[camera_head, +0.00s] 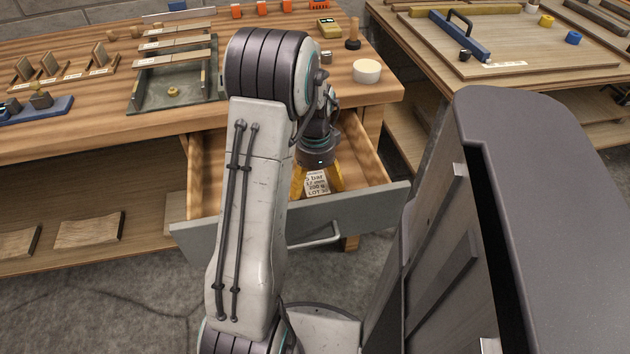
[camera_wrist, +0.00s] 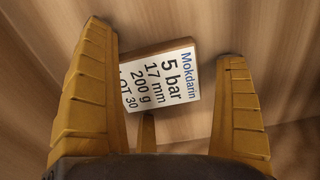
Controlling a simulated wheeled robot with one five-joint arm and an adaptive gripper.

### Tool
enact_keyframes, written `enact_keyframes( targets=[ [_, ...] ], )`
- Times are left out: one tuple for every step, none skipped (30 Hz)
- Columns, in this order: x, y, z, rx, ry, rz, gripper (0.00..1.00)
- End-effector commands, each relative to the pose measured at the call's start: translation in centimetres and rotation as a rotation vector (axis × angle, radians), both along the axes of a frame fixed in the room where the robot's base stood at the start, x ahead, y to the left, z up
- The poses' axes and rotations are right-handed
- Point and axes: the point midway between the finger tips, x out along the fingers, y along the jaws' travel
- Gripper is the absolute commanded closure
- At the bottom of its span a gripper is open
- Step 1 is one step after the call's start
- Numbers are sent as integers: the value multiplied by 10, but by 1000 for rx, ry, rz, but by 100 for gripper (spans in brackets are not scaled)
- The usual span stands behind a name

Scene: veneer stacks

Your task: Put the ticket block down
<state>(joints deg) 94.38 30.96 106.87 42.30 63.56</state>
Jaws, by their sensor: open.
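The ticket block (camera_head: 317,183) is a small wooden block with a white printed label, lying in the open drawer (camera_head: 370,172) of the wooden bench. In the wrist view the ticket block (camera_wrist: 160,80) shows its label, reading "Mokdarin 5 bar 17 mm 200 g", with the last line partly cut off. My gripper (camera_head: 318,180) reaches down into the drawer. Its yellow fingers (camera_wrist: 172,90) are open, one on each side of the block, with a gap visible on the right. On the left, the finger is close to the block; I cannot tell whether they touch.
The drawer's grey front (camera_head: 360,215) and wooden side walls surround my gripper. The bench top above holds a dark tray (camera_head: 140,106), a white round dish (camera_head: 367,71) and a wooden-handled stamp (camera_head: 353,36). A second table (camera_head: 540,77) stands at the right.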

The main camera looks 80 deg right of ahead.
Motion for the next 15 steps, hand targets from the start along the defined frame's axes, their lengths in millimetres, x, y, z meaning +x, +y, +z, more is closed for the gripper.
enact_keyframes(
  targets=[
    [0, 0, 0, 0, 0, 0, 8],
    [0, 0, 0, 0, 0, 0, 8],
    [0, 0, 0, 0, 0, 0, 8],
    [0, 0, 1, 0, 0, 0, 8],
    [0, 0, 2, 0, 0, 0, 8],
    [0, 0, 5, -1, 0, 0, 8],
    [0, 0, 6, -2, 0, 0, 8],
    [0, -1, 9, -3, 0, 0, 8],
    [0, -1, 14, -4, 1, 0, 8],
    [0, -1, 18, -4, 1, 0, 8],
    [0, -1, 22, -4, 0, 0, 8],
    [0, -1, 29, -4, 0, 0, 8],
    [0, -1, 34, -4, 1, 0, 8],
    [0, -1, 39, -4, 0, 0, 8],
    [0, -1, 47, -5, 0, 0, 8]
  ],
)
